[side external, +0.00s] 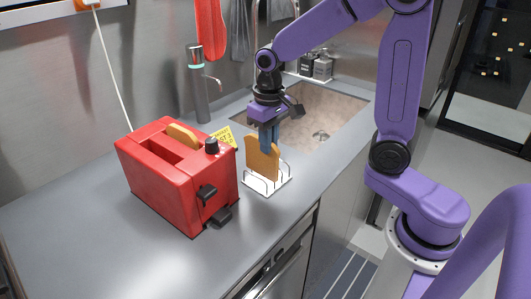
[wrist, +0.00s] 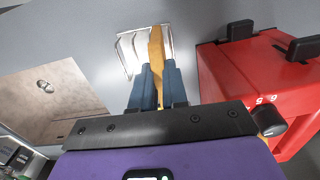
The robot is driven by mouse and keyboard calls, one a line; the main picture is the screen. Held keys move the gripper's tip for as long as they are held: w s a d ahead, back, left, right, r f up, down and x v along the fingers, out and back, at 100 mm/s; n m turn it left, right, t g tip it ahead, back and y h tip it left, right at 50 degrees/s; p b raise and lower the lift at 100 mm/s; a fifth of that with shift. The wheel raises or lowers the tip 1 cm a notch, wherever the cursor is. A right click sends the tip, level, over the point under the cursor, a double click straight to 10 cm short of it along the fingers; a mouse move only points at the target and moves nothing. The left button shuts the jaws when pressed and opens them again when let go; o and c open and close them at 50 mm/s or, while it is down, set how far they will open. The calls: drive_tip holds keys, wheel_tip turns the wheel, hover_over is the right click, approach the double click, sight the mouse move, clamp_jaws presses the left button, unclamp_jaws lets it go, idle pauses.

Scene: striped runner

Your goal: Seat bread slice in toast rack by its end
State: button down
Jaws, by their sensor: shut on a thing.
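My gripper (side external: 269,138) is shut on a brown bread slice (side external: 261,160), which it holds upright by its upper end. In the wrist view the slice (wrist: 156,45) stands edge-on between the two blue fingers (wrist: 156,85). The white wire toast rack (side external: 267,187) stands on the counter, and the lower part of the slice is at the rack's wires. In the wrist view the rack (wrist: 128,52) shows on both sides of the slice. I cannot tell whether the slice's lower edge touches the rack's base.
A red toaster (side external: 180,180) stands close to the left of the rack, with another slice (side external: 183,134) in one slot. A yellow sign (side external: 223,136) is behind it. A sink (side external: 325,110) lies behind and to the right. The counter's front left (side external: 90,230) is clear.

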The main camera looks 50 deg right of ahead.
sight(266, 176)
drive_tip(key=shift+w+f, duration=0.3)
drive_tip(key=shift+f, duration=0.05)
drive_tip(key=shift+w+f, duration=0.2)
drive_tip(key=shift+f, duration=1.5)
drive_tip(key=shift+f, duration=0.1)
drive_tip(key=c, duration=1.1)
unclamp_jaws()
drive_tip(key=shift+c, duration=0.2)
